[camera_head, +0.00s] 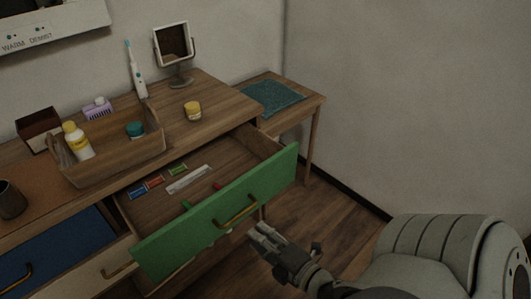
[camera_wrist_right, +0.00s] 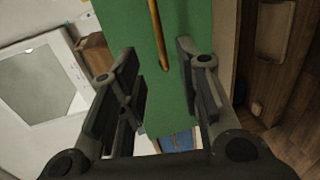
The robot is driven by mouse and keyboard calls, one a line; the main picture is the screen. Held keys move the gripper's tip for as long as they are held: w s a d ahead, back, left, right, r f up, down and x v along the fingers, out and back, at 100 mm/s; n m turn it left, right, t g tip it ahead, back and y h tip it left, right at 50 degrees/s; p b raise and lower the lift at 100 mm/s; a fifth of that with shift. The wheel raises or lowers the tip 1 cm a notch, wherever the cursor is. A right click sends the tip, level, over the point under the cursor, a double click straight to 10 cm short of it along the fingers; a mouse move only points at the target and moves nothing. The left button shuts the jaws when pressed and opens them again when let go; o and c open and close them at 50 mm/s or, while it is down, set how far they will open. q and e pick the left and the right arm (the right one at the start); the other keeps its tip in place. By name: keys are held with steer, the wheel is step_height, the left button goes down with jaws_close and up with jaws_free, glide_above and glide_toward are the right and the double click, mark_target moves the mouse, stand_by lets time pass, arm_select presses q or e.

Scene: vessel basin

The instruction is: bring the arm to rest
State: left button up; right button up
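My right gripper (camera_head: 262,236) is in front of the open green-fronted drawer (camera_head: 190,232), just to the lower right of its brass handle (camera_head: 238,212). In the right wrist view my right gripper (camera_wrist_right: 157,72) has its fingers spread apart with nothing held between them. The green drawer front (camera_wrist_right: 172,95) fills the space beyond the fingers, and the handle (camera_wrist_right: 157,35) runs down from the top edge. The gripper looks apart from the handle. My left gripper is not in view.
The pulled-out drawer holds several small coloured items and a white strip (camera_head: 188,179). A wooden tray (camera_head: 115,165) with bottles and jars stands on the dresser. A side table (camera_head: 313,103) with a teal cloth (camera_head: 270,97) is at the back. Wooden floor (camera_head: 330,222) is clear right of the drawer.

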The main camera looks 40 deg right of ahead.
steer(key=shift+s+r, duration=0.1)
steer(key=shift+s, duration=0.45)
steer(key=s+a+f+m+g+p, duration=0.1)
steer(key=s+f+m+g, duration=0.15)
steer(key=f, duration=0.65)
steer(key=s+f+m+g+p, duration=0.1)
steer(key=s+f+m+g, duration=0.2)
steer(key=f, duration=0.7)
steer(key=s+a+f+m+g, duration=0.15)
steer(key=f+m, duration=0.25)
steer(key=f, duration=0.5)
steer(key=s+f+m+g+p, duration=0.1)
steer(key=s+f+m+g, duration=0.2)
steer(key=s+f, duration=0.4)
steer(key=s+f+m+g+p, duration=0.1)
steer(key=s+f+m+g, duration=0.2)
steer(key=s+f, duration=0.4)
steer(key=shift+s+a+f+g+h, duration=0.3)
steer(key=shift+s+g, duration=0.5)
steer(key=shift+s, duration=2.2)
steer(key=shift+r+m, duration=0.1)
steer(key=shift+m, duration=0.15)
